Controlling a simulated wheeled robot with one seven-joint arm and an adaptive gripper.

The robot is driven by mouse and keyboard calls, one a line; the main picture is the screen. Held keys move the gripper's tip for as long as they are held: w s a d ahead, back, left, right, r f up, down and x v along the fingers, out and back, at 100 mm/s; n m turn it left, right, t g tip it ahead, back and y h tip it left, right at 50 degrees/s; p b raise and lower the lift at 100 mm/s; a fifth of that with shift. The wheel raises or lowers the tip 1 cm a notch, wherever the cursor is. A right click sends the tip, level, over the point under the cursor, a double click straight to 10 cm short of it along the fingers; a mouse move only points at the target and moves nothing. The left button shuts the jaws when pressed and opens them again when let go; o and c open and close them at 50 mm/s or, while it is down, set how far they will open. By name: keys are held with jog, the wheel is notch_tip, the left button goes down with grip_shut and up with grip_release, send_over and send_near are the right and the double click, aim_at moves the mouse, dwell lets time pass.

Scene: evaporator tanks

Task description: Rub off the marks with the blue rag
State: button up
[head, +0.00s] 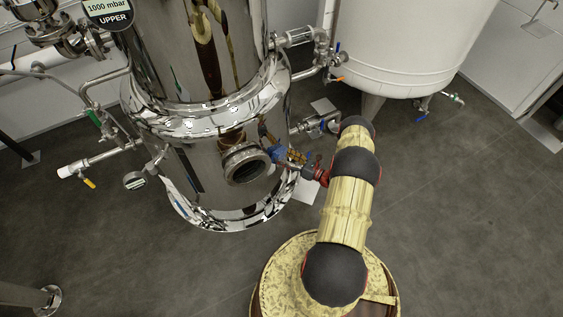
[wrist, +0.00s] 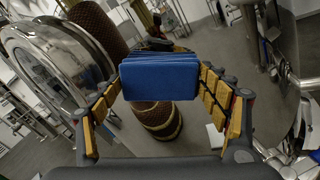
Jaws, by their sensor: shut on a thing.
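My gripper (head: 287,156) is shut on the blue rag (wrist: 160,80), a folded block held between its yellow-padded fingers in the wrist view. In the head view the rag (head: 274,153) is close to the lower wall of the polished steel tank (head: 205,190), just right of its round flanged port (head: 247,166). I cannot tell whether the rag touches the wall. I cannot make out any marks; the steel is full of reflections, my own arm among them, and the rag and gripper hide part of the wall.
The port's ring (wrist: 45,65) stands out at the left in the wrist view. Pipes and a valve (head: 322,124) stick out behind my gripper. A white tank (head: 395,45) stands at the back right. Grey floor (head: 465,215) is open on the right.

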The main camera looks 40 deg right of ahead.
jog(key=shift+w+d, duration=0.15)
jog(key=shift+d, duration=0.4)
jog(key=shift+w+d+b, duration=0.15)
jog(key=shift+d+b, duration=0.65)
jog(key=shift+b, duration=0.15)
jog(key=shift+w+d+r, duration=0.1)
jog(key=shift+w+d, duration=0.15)
jog(key=shift+d, duration=0.55)
jog(key=shift+w+d+f, duration=0.1)
jog(key=shift+w+d, duration=0.2)
jog(key=shift+d, duration=0.45)
jog(key=shift+w+d+r, duration=0.1)
jog(key=shift+w+d, duration=0.15)
jog(key=shift+d, duration=0.55)
jog(key=v, duration=0.6)
jog(key=v, duration=0.3)
